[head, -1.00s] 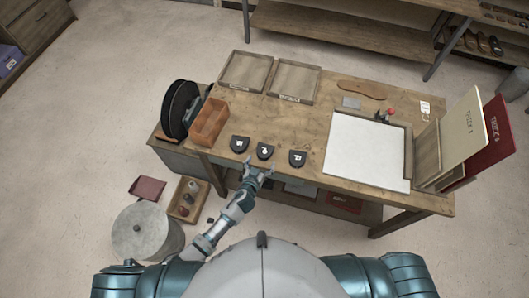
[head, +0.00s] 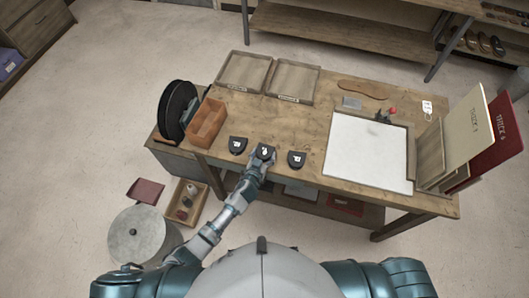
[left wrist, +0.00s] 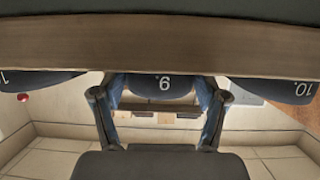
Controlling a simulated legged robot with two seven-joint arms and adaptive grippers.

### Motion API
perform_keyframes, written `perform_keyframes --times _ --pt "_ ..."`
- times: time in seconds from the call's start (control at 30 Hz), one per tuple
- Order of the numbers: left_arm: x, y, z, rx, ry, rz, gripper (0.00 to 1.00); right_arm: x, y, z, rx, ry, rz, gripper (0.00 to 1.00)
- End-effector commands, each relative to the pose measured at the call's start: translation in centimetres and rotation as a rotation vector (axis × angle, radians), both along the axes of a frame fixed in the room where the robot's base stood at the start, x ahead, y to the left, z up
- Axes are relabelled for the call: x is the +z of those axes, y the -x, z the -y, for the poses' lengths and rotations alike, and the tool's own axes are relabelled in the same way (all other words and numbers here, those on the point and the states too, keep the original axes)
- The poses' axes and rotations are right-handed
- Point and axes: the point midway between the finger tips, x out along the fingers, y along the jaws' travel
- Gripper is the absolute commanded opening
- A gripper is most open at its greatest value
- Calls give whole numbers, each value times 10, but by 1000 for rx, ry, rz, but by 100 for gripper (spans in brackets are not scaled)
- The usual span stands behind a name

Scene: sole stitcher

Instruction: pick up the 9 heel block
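The 9 heel block (head: 264,151) is a black rounded block at the table's front edge, the middle of three in a row. In the left wrist view the block (left wrist: 158,86) shows its white 9 at the top centre, between my two fingers. My left gripper (head: 261,161) is at the block's near side, with a finger on each side. It looks open, with the block between the blue finger pads; whether the pads touch it is hard to tell. My right gripper is out of view.
One heel block (head: 238,145) lies to the left and another (head: 297,158) to the right. An orange-brown box (head: 206,123) stands at the left, a white board (head: 367,152) at the right.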

Motion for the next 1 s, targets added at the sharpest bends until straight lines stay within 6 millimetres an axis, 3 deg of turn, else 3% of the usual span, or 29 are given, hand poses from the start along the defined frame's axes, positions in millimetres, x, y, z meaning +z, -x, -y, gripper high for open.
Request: perform_keyframes --times 0.3,0.57,0.73,1.0 --pt "-2 1 -4 0 3 -2 51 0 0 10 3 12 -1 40" --pt "-1 0 -2 2 -2 -3 51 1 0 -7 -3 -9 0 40" --pt "15 1 -1 1 0 -2 51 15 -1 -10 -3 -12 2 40" --pt "40 1 -1 0 1 0 51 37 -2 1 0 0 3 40"
